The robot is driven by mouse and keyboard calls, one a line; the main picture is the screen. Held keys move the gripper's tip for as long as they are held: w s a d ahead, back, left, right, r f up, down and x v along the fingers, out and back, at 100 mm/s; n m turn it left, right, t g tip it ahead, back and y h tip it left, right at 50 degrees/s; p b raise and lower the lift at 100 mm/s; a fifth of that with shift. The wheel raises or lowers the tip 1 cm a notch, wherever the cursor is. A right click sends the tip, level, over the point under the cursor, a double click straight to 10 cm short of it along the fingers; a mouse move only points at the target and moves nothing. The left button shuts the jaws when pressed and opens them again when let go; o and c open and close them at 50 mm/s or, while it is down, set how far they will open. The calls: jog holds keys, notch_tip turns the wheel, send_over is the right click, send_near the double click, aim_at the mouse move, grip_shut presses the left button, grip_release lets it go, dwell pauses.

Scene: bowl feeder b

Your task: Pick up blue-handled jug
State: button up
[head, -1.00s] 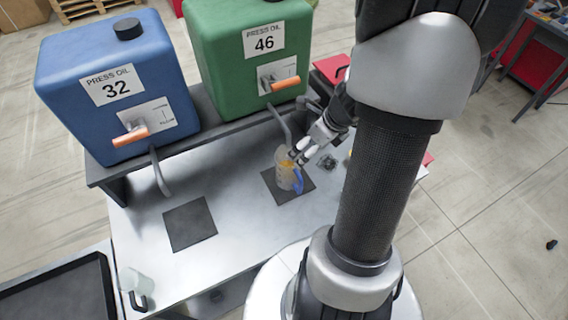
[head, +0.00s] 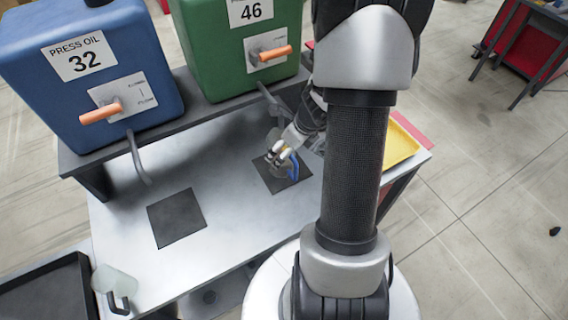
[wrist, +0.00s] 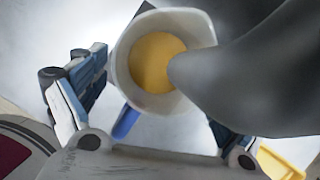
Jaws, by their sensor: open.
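The blue-handled jug (head: 281,173) stands upright on the dark square mat below the green tank's spout. Its blue handle (head: 294,170) faces right in the head view. In the wrist view the jug (wrist: 125,68) shows from above with yellow oil inside, its blue handle (wrist: 126,122) at lower left. My gripper (head: 278,153) is open at the jug. In the wrist view its fingers (wrist: 150,115) are spread on either side of the jug; the right one is partly hidden behind a dark pipe. I cannot tell whether they touch the jug.
The dark spout (wrist: 260,75) hangs over the jug's right side, close to my fingers. The green tank (head: 235,50) and blue tank (head: 85,75) stand behind. An empty mat (head: 176,218) lies left. A black-handled jug (head: 113,285) and a yellow tray (head: 402,143) are at the edges.

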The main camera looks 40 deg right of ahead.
jog(key=shift+w+f, duration=0.3)
jog(key=shift+f, duration=0.35)
jog(key=shift+r, duration=0.1)
jog(key=shift+c, duration=0.3)
jog(key=c, duration=1.3)
jog(key=shift+o, duration=0.2)
